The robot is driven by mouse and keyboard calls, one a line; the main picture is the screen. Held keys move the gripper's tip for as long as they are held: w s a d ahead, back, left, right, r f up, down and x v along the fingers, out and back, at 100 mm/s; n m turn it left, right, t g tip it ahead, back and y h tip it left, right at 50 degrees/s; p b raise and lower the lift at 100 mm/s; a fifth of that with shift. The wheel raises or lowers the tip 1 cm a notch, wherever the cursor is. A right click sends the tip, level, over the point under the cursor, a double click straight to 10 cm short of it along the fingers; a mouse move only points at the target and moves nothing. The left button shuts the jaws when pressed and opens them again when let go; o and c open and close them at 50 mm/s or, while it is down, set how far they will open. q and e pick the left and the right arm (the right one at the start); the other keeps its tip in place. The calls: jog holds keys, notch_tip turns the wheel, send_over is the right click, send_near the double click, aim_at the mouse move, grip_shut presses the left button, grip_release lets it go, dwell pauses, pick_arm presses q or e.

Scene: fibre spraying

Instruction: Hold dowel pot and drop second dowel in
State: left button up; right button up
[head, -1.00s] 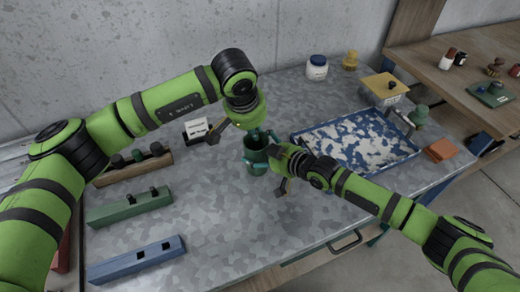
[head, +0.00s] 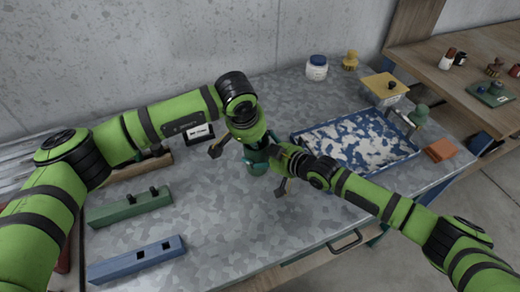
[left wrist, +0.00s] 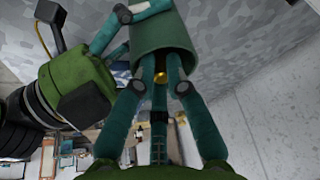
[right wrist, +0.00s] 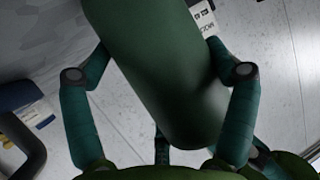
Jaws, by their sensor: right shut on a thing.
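The dowel pot is a dark green cup standing on the metal bench in the head view (head: 257,167). It also shows in the left wrist view (left wrist: 165,35) and fills the middle of the right wrist view (right wrist: 155,70). My right gripper (head: 272,153) is shut on the pot from the right. My left gripper (head: 257,144) points down at the pot's mouth from above. Its teal fingers bend inward at the rim. A small brass-coloured end (left wrist: 160,76) shows between them, perhaps a dowel; whether they grip it is unclear. The pot's inside is hidden.
A blue tray with white patches (head: 360,142) lies right of the pot. A green block (head: 130,207) and a blue block (head: 137,259) lie at the left. A white jar (head: 317,68) stands at the back. The front middle of the bench is clear.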

pick_arm(q)
jog(key=shift+o, duration=0.8)
jog(key=shift+s+f, duration=0.2)
pick_arm(e)
jog(key=shift+d+f, duration=0.1)
jog(key=shift+f, duration=0.05)
pick_arm(q)
jog(key=v, duration=1.2)
jog(key=shift+w+r, duration=0.1)
pick_arm(e)
jog(key=o, duration=1)
